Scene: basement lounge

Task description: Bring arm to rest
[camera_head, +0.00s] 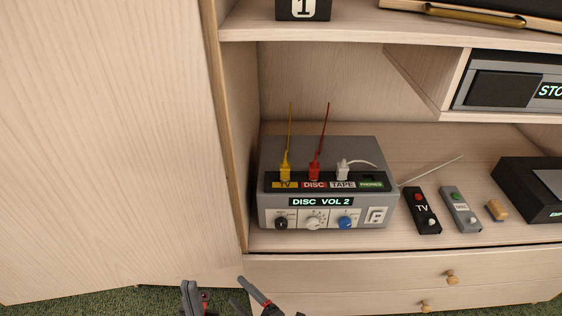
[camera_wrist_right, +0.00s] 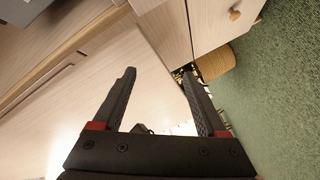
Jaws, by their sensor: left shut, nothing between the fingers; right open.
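My left gripper (camera_head: 189,285) is at the bottom edge of the head view, in front of the cabinet, with its fingers shut and empty. My right gripper (camera_head: 237,290) is just right of it, low in front of the drawers. In the right wrist view its fingers (camera_wrist_right: 158,72) are spread apart with nothing between them. Most of both arms is outside the head view.
A grey switch box (camera_head: 320,213) with yellow, red and white plugs stands on the cabinet shelf (camera_head: 440,150). Two remotes, black (camera_head: 422,212) and grey (camera_head: 461,211), lie right of it. Drawers (camera_head: 380,270) are below. A wicker basket (camera_wrist_right: 214,62) stands on green carpet (camera_wrist_right: 275,100).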

